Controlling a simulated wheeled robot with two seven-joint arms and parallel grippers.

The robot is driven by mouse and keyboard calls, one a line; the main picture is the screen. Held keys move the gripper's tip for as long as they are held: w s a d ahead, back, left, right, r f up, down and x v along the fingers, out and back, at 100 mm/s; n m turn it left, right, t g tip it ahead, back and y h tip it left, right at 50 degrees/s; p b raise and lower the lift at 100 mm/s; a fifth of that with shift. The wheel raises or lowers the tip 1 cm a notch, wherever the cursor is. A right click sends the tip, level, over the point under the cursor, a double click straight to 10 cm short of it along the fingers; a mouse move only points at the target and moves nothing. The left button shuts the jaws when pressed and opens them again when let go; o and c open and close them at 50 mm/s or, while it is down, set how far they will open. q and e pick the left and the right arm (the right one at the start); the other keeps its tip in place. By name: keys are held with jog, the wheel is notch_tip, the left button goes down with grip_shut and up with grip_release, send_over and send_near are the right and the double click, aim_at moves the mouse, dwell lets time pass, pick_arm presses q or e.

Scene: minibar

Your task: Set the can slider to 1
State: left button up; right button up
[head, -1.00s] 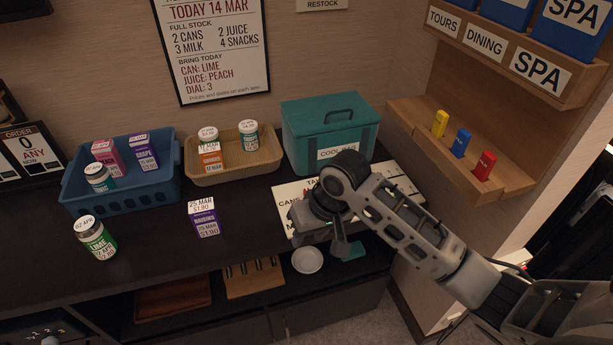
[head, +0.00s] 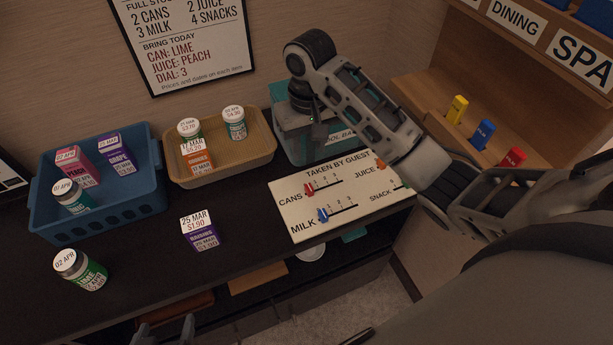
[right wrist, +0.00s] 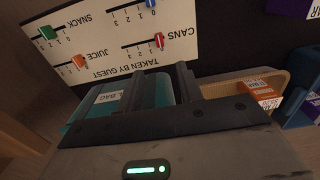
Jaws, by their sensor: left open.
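The cream "Taken by guest" board (head: 285,225) lies on the dark counter. Its red cans slider knob (head: 309,190) sits at the left end of its line, before the 1 mark. In the right wrist view the board appears upside down and the red knob (right wrist: 158,40) is at the right end of that line. My left gripper (head: 166,332) is open at the bottom edge, partly cut off.
The board also has a blue milk knob (head: 323,215), orange juice knob (head: 380,164) and green snack knob (right wrist: 46,33). The teal cool bag (head: 284,150) stands behind. A tan tray (head: 187,181), blue basket (head: 110,212), raisins box (head: 200,232) and lime can (head: 80,272) are left.

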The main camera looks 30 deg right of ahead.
aim_at(308, 185)
notch_tip(308, 185, down, 13)
jog(key=shift+r, duration=0.15)
jog(key=shift+w, duration=0.1)
grip_shut()
